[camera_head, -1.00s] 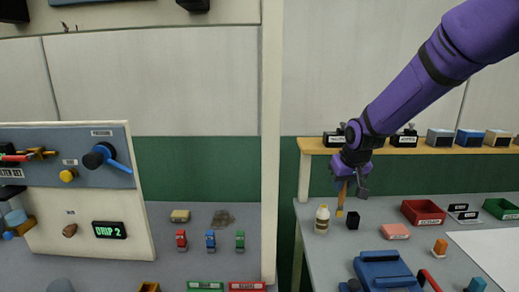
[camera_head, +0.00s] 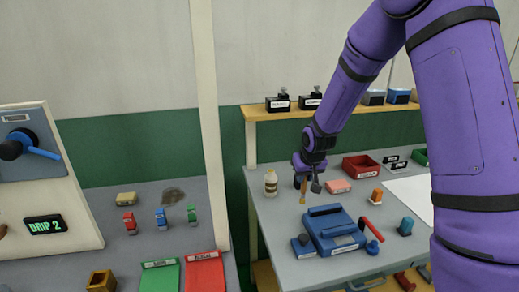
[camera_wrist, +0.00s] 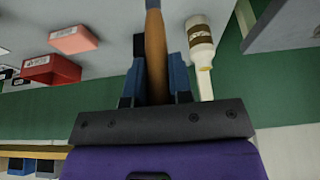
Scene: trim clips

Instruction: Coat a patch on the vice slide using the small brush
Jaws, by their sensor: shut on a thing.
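My gripper (camera_head: 309,184) is shut on the small brush (camera_head: 303,192), whose wooden handle (camera_wrist: 155,50) stands between the blue fingers in the wrist view. The brush points down, just behind the blue vice (camera_head: 325,218) and apart from it as far as I can tell. The vice sits on the grey bench with a red handle (camera_head: 371,225) at its right. A grey labelled face on its front (camera_head: 345,242) may be the slide; I cannot tell. The brush tip is too small to make out clearly.
A white bottle (camera_head: 271,184) stands left of my gripper, also in the wrist view (camera_wrist: 201,50). A pink block (camera_head: 338,186), red tray (camera_head: 361,167), orange piece (camera_head: 376,196) and teal piece (camera_head: 406,226) lie to the right. A post (camera_head: 211,130) rises left of the bench.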

